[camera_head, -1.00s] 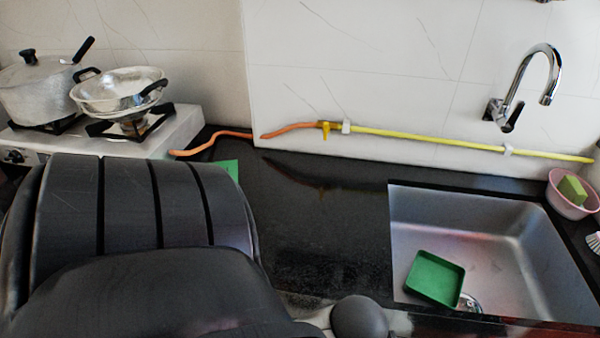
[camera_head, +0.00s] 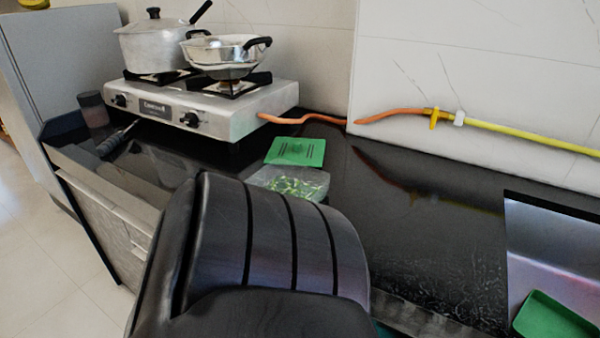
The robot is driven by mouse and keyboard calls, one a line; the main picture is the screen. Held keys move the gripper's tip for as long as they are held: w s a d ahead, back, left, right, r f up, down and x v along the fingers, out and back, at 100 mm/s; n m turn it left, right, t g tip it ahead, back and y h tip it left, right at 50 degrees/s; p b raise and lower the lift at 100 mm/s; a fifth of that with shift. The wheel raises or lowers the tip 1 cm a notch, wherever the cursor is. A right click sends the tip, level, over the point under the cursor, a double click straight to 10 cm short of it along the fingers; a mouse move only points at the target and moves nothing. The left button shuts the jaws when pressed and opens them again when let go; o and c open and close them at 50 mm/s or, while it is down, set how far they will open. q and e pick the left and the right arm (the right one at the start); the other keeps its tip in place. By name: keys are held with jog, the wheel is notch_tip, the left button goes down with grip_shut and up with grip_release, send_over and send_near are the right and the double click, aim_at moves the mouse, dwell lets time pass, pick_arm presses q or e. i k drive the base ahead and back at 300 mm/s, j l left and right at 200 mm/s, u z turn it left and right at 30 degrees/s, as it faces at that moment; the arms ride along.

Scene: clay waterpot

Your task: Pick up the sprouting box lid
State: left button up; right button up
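A flat green lid (camera_head: 296,151) with dark markings lies on the black countertop, in front of the hose and right of the stove. Just in front of it is a shallow clear box (camera_head: 288,184) with green sprouts inside. I cannot tell whether the lid's front edge touches the box. A large dark part of my own body fills the lower middle and covers the counter in front of the box. Neither of my grippers shows.
A stove (camera_head: 190,109) with a lidded pot (camera_head: 154,46) and a steel pan (camera_head: 226,58) stands at the back left. A hose (camera_head: 530,135) runs along the wall. A green tray (camera_head: 553,318) lies in the sink (camera_head: 560,245). The counter between box and sink is clear.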

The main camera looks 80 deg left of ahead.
aim_at(309, 152)
jog(key=u, duration=2.6)
jog(key=i+j, duration=0.15)
jog(key=j, duration=0.25)
jog(key=i+j+z, duration=0.1)
jog(key=j, duration=0.25)
jog(key=i+j, duration=0.15)
jog(key=j, duration=0.25)
jog(key=i+j+z, duration=0.1)
jog(key=j, duration=0.3)
